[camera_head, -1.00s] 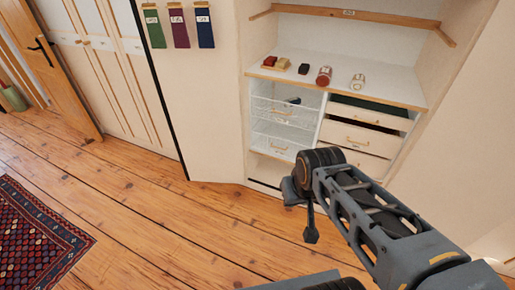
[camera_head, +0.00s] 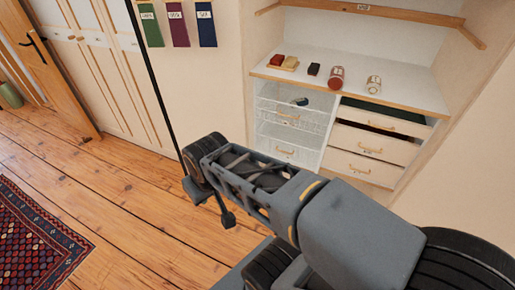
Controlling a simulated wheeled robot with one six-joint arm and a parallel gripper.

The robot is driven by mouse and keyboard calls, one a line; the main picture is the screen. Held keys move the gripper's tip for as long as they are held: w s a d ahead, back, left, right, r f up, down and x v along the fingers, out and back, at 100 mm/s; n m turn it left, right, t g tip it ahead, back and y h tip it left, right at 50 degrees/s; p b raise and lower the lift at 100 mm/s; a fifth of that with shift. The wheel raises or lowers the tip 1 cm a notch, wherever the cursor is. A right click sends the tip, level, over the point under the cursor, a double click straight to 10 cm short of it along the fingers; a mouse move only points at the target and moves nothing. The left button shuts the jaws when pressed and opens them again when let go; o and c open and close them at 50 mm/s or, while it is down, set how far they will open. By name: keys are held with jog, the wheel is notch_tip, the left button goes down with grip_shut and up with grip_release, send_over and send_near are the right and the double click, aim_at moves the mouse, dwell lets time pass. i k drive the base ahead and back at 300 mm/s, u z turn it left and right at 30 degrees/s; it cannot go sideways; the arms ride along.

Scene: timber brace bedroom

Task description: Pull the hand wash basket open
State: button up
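Two white wire baskets sit one above the other in the left half of the wall unit: the upper basket (camera_head: 270,110) and the lower basket (camera_head: 270,143). Each has a small brass-coloured handle with a label under it. The label text is too small to read, so I cannot tell which is the hand wash basket. A dark item lies in the upper basket. Both look pushed in.
Wooden drawers (camera_head: 362,167) fill the unit's right half, with the top one slightly out. The white counter (camera_head: 400,88) above holds soaps, a dark block, a red tin and a pale jar. Wooden floor (camera_head: 110,190) is free to the left, beside a patterned rug (camera_head: 35,240).

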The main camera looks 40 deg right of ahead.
aim_at(282, 156)
jog(key=z, duration=0.1)
jog(key=i, duration=0.75)
jog(key=z, duration=0.85)
jog(key=i, duration=0.4)
jog(key=z, duration=0.4)
